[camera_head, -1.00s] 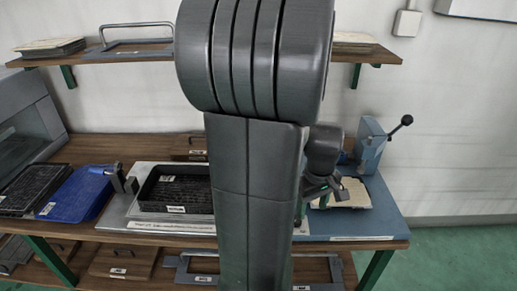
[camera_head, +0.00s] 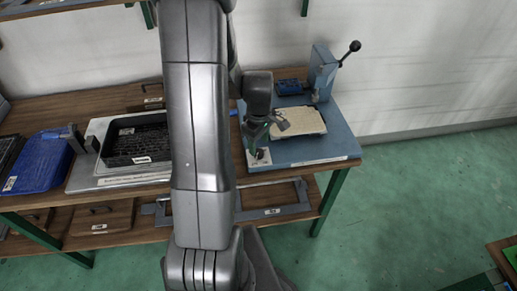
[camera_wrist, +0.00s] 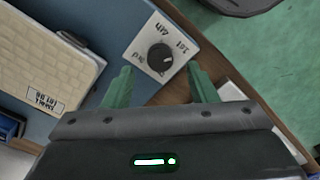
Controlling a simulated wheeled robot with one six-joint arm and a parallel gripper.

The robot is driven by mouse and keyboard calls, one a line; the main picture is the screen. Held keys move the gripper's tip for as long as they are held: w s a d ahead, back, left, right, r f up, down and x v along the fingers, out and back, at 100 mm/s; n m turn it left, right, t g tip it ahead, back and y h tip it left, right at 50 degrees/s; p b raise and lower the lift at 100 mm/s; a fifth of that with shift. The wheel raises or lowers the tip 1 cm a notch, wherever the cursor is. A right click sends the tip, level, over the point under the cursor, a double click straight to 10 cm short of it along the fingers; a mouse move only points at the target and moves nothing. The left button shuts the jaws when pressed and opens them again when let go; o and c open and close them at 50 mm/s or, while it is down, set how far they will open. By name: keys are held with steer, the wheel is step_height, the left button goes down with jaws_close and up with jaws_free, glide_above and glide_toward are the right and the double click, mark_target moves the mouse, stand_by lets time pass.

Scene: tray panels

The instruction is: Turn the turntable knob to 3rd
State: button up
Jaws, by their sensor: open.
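The dark round knob (camera_wrist: 160,57) sits on a white label plate (camera_wrist: 136,50) at the corner of the blue turntable base. The labels 1st, 4th and a partly legible 3rd show around it. A small light mark shows on the knob's lower right, but its exact setting is hard to tell. My gripper (camera_wrist: 161,82) is open, its green fingers on either side of the knob in the wrist view and apart from it. In the head view my gripper (camera_head: 268,136) is over the base's left front corner, partly hiding the plate and knob (camera_head: 263,155).
A beige panel (camera_head: 297,122) lies on the blue base (camera_head: 310,152), with a lever post (camera_head: 323,72) behind. A black tray (camera_head: 138,140) and a blue tray (camera_head: 40,165) stand to the left.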

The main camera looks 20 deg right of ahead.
mark_target(259, 151)
steer(key=shift+f, duration=2)
steer(key=c, duration=1)
